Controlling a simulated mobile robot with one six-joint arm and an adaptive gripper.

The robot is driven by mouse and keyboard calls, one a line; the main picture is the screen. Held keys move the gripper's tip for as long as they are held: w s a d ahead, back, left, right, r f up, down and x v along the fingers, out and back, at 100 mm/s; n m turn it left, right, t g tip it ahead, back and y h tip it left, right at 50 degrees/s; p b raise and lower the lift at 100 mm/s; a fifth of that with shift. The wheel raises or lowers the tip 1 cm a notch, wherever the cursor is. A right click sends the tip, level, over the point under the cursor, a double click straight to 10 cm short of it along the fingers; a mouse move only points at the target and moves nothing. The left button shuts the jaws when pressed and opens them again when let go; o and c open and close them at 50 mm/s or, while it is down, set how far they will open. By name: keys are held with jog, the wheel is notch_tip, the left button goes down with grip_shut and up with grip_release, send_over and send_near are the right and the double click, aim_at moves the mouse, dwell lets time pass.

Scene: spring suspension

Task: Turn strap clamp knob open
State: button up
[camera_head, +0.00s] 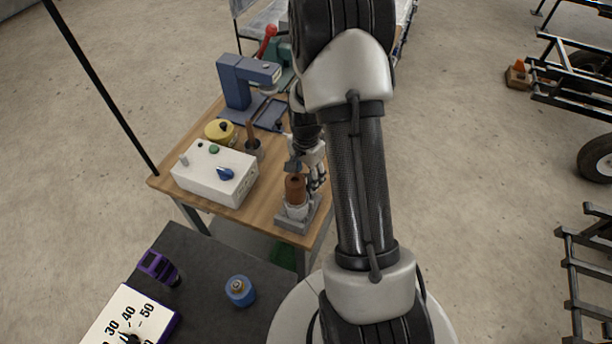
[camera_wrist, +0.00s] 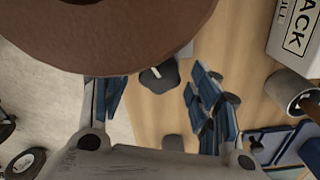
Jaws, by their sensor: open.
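A brown cylinder (camera_head: 295,188) stands upright in a grey clamp stand (camera_head: 297,215) at the table's front right corner. In the wrist view the brown cylinder (camera_wrist: 120,40) is large and close at the top. A dark lobed knob (camera_wrist: 158,77) with a white mark, apparently the strap clamp knob, shows just below the cylinder's edge. My gripper (camera_wrist: 155,95) is open, its blue-padded fingers on either side of the knob in the picture. I cannot tell whether they touch it. In the head view my gripper (camera_head: 306,170) is beside the cylinder, partly hidden by my arm.
A white control box (camera_head: 215,172) with a blue knob stands to the left on the wooden table (camera_head: 165,178). A yellow round item (camera_head: 220,131), a holder with a brown handle (camera_head: 252,145) and a blue press (camera_head: 245,85) stand behind. A dark cart surface (camera_head: 205,262) is in front.

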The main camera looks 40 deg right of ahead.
jog(key=c, duration=1.1)
jog(key=shift+n, duration=0.3)
jog(key=n, duration=0.5)
jog(key=shift+n+p, duration=0.3)
jog(key=shift+p, duration=0.1)
jog(key=n, duration=0.6)
jog(key=shift+n, duration=0.4)
jog(key=o, duration=1.1)
